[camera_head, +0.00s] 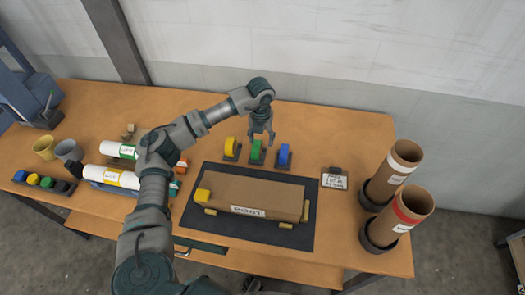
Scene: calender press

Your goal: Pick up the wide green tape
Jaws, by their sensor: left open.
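The green tape (255,152) stands in a dark holder behind the middle of the black mat, between a yellow tape (230,147) and a blue tape (284,153). My left gripper (262,141) points down just above and slightly behind the green tape in the picture. Its jaws are open and look empty. I cannot tell whether the fingers touch the tape. My right gripper is not in view.
A brown wrapped parcel (255,193) lies on the black mat (300,240). A small card stand (334,179) and two tall cardboard tubes (398,214) stand to the right. White rolls (112,177) and cups (69,150) are on the left. The back right of the table is clear.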

